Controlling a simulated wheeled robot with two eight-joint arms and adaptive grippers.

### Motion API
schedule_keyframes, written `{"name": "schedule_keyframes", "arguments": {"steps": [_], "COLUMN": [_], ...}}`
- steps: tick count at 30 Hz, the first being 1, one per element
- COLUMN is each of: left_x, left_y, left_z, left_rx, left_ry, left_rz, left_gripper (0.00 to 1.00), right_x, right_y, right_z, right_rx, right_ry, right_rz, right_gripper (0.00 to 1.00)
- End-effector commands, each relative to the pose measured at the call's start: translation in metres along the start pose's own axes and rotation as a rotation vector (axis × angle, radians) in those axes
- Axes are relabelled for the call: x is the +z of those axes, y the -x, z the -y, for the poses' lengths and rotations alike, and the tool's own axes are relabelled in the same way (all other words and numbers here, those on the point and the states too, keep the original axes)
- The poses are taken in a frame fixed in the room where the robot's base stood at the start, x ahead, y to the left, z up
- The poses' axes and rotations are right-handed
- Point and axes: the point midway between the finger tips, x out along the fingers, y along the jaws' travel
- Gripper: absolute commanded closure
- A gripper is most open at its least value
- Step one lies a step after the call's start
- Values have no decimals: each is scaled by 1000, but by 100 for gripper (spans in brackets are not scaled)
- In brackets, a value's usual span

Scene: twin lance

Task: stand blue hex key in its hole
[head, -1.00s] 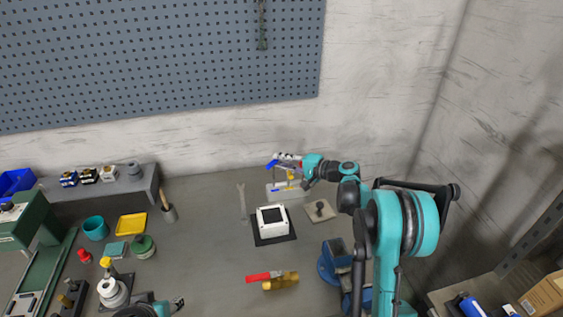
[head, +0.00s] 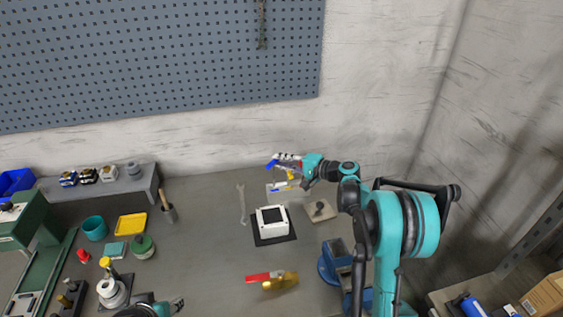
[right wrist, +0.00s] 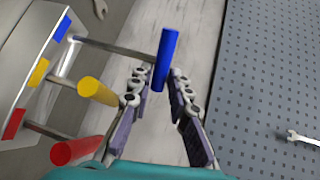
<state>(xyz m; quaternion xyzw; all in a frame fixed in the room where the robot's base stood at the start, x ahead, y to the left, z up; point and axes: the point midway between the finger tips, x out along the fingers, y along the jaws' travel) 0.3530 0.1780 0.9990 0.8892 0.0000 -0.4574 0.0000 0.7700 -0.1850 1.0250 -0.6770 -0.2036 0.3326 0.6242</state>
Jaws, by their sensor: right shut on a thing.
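The blue hex key's handle (right wrist: 166,58) sits between the fingertips of my right gripper (right wrist: 160,88), which is shut on it. The key's thin shaft runs left to the pale block, ending beside its blue mark; I cannot tell whether the tip is inside the hole. The block (right wrist: 28,45) has blue, yellow and red marks. The yellow key (right wrist: 97,91) and red key (right wrist: 76,150) stand in it. In the head view, my right gripper (head: 299,165) is over the block (head: 271,198) at the back. My left gripper (head: 177,304) is at the bottom edge, its jaws unclear.
A white box on a dark mat (head: 260,241) stands in front of the block. A wrench (head: 241,204) lies to its left, a small beige plate (head: 325,214) to its right. A red-handled valve (head: 265,277) and a blue vise (head: 327,268) are nearer. The wall is behind.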

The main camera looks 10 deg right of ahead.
Motion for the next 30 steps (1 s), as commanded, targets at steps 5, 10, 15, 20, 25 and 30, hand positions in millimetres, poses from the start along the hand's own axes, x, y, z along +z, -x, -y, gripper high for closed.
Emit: {"name": "schedule_keyframes", "arguments": {"steps": [5,10,15,20,25,30], "left_x": [2,4,5,7,9,10], "left_y": [-2,-5,-8,-10,-12,-13], "left_z": [0,0,0,0,0,0], "left_rx": [0,0,0,0,0,0], "left_ry": [0,0,0,0,0,0], "left_rz": [0,0,0,0,0,0], "left_gripper": [60,60,60,60,60,60], "right_x": [0,0,0,0,0,0], "right_y": [-1,-2,-2,-3,-4,-4], "right_z": [-4,-8,-12,-16,-20,-22], "right_rx": [0,0,0,0,0,0], "right_ry": [0,0,0,0,0,0], "right_rz": [0,0,0,0,0,0], "right_gripper": [100,100,100,100,100,69]}}
